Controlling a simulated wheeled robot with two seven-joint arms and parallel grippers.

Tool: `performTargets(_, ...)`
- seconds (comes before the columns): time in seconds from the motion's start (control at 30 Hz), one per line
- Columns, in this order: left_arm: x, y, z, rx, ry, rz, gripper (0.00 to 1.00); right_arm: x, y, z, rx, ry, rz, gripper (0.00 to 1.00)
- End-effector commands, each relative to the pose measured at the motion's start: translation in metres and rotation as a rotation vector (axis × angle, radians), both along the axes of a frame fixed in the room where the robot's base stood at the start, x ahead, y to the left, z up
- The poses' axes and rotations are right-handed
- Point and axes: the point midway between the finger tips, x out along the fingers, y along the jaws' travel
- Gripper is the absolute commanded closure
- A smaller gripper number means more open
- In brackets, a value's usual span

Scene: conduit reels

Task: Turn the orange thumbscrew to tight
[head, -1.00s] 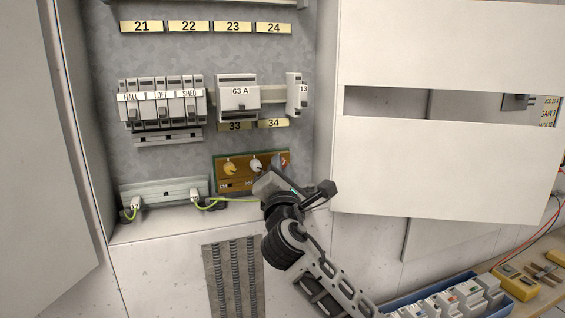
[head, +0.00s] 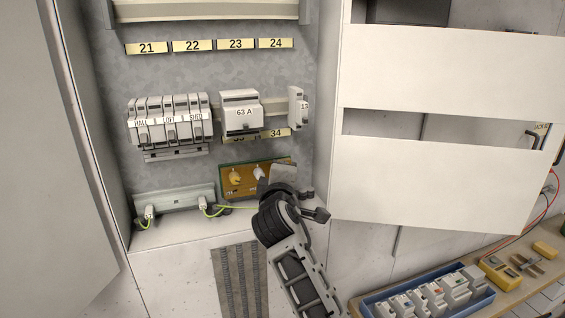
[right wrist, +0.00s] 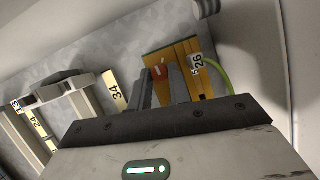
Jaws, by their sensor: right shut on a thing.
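The orange thumbscrew (right wrist: 159,70) looks red-orange with a pale mark across its face. It sits on an orange-brown board (head: 238,182) low in the open cabinet. My right gripper (right wrist: 160,86) is shut on the thumbscrew, one finger on each side of it. In the head view my right gripper (head: 284,180) covers the board's right end and hides the thumbscrew. How tight the screw is I cannot tell. My left gripper is not in view.
A yellow knob (head: 235,177) and a white knob (head: 259,173) sit left of my gripper. Breakers (head: 170,120) and a 63 A unit (head: 240,113) are above. A green-yellow wire (head: 232,208) runs below. A blue tray (head: 375,307) holds modules at lower right.

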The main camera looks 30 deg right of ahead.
Motion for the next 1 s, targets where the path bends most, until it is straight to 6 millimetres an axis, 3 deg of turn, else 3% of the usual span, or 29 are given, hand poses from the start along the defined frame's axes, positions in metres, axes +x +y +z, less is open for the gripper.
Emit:
performTargets(0.03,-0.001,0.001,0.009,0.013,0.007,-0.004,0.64,0.000,0.000,0.005,0.047,-0.006,-0.001,1.00)
performTargets(0.5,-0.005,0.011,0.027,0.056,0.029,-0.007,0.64,-0.001,-0.002,0.006,0.427,-0.098,-0.002,1.00)
performTargets(1.0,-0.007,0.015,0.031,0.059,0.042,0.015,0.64,-0.001,-0.003,0.003,0.588,-0.139,-0.002,1.00)
